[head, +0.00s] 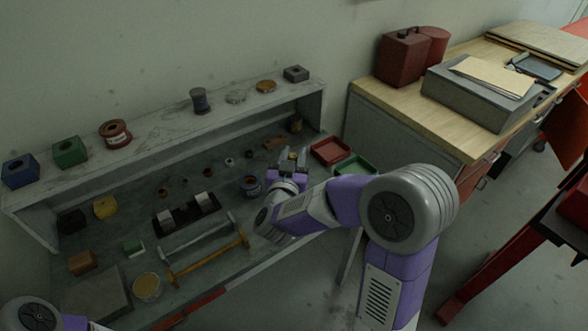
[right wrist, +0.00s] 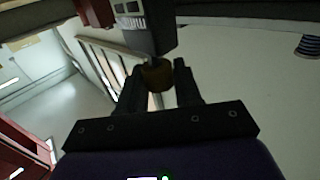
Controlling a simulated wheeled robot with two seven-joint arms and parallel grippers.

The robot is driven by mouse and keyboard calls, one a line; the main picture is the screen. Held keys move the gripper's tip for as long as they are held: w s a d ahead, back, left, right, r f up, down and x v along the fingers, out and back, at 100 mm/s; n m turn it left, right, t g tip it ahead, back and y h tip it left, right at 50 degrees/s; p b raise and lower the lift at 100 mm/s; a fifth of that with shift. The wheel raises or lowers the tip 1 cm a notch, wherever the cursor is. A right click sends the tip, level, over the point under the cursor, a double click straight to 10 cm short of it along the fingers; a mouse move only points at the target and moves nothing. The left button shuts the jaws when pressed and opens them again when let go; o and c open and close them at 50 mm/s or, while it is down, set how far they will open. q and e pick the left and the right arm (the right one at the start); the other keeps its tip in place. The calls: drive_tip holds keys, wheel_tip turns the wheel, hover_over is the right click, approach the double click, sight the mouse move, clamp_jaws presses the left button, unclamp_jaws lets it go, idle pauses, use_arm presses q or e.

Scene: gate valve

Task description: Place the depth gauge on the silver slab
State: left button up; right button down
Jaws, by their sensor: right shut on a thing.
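My right gripper (head: 288,160) is over the back right part of the grey workbench. In the right wrist view its two dark fingers (right wrist: 160,88) are shut on a brown, rounded end (right wrist: 157,76). A dark grey body with pale markings (right wrist: 147,26) adjoins that end; it looks like the depth gauge, though its full shape is hidden. A flat grey slab (head: 97,296), apparently the silver slab, lies at the bench's front left, with its top bare. The right gripper is far to the right of it. My left gripper is out of view.
A black tray with silver cylinders (head: 187,212), a silver bar (head: 197,237) and a yellow-handled bar (head: 207,256) lie between slab and gripper. A round tin (head: 147,287) stands right of the slab. Red (head: 331,151) and green (head: 355,167) trays are right of the gripper.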

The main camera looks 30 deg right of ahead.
wheel_tip(320, 180, down, 3)
drive_tip(key=shift+f+b, duration=0.15)
drive_tip(key=shift+b, duration=0.3)
drive_tip(key=shift+f, duration=0.15)
drive_tip(key=c, duration=0.8)
unclamp_jaws()
